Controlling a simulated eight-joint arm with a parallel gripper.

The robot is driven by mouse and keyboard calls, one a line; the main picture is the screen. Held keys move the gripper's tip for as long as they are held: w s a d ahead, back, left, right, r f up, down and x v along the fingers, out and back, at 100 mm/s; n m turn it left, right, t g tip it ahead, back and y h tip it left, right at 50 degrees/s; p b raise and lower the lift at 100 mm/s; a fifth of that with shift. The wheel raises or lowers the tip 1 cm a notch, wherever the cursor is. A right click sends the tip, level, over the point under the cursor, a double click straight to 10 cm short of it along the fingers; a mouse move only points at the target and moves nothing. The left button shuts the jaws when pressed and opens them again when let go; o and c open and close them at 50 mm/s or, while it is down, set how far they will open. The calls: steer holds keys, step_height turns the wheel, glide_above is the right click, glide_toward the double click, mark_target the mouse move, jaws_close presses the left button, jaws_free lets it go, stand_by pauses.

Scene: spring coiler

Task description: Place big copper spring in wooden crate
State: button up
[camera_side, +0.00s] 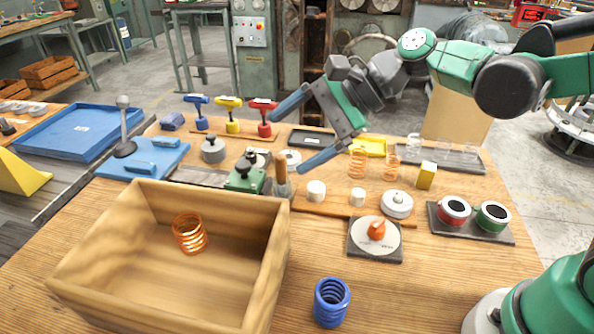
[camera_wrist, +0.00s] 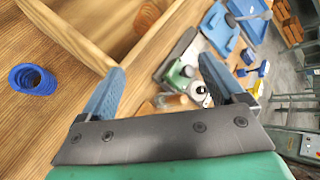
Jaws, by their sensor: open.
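A copper spring (camera_side: 189,234) stands inside the wooden crate (camera_side: 262,262), toward its back middle. My gripper (camera_side: 299,131) is open and empty, raised above the table behind and to the right of the crate. In the wrist view its two fingers (camera_wrist: 160,88) are wide apart with nothing between them. Two more copper springs, one at left (camera_side: 357,163) and one at right (camera_side: 391,166), stand upright at the back right.
A blue spring (camera_side: 331,303) stands right of the crate and shows in the wrist view (camera_wrist: 32,79). A wooden-handled tool (camera_side: 281,172) and a green device (camera_side: 245,174) stand below my gripper. A dial plate (camera_side: 375,240) lies on the right.

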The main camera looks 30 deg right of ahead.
steer(key=s+d+f+n+t+h, duration=0.1)
steer(key=s+d+f+n+h, duration=0.1)
steer(key=d+n, duration=0.4)
steer(key=s+d+f+n+t+h, duration=0.1)
steer(key=s+d+n+h, duration=0.3)
steer(key=n, duration=0.5)
steer(key=d+f+h, duration=0.1)
steer(key=d+h, duration=0.1)
steer(key=shift+s+d+h, duration=0.35)
steer(key=shift+d+h, duration=0.05)
